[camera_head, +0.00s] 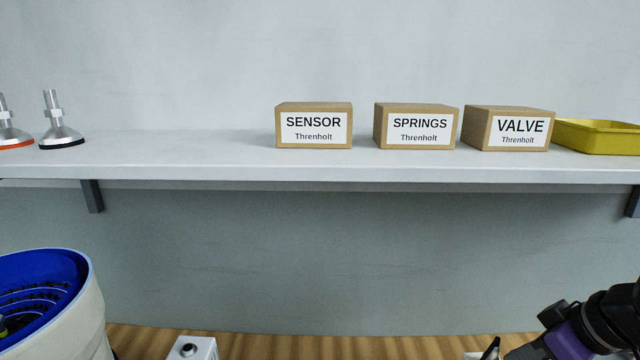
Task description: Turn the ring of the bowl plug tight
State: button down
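A bowl feeder (95,310) with a white outer wall and a blue stepped inside stands at the lower left, cut off by the frame edges. Small dark parts lie along its inner steps. I cannot make out the bowl plug or its ring in this view.
A white box with a black knob (205,350) stands on the wooden bench (300,345). A shelf (200,172) above holds two levelling feet, cartons marked SENSOR (280,125), SPRINGS (380,128) and VALVE (480,130), and a yellow tray (600,140). The wall below it is clear.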

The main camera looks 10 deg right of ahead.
jog(key=shift+f+b, duration=0.3)
jog(key=shift+f, duration=0.55)
jog(key=shift+w+a, duration=0.15)
jog(key=shift+a+p, duration=0.25)
jog(key=shift+p, duration=0.05)
jog(key=shift+s+a+r, duration=0.1)
jog(key=shift+s+a, duration=0.2)
jog(key=shift+a, duration=0.05)
jog(key=shift+a+p, duration=0.3)
jog(key=shift+p, duration=0.1)
jog(key=shift+a, duration=0.15)
dwell(0.4)
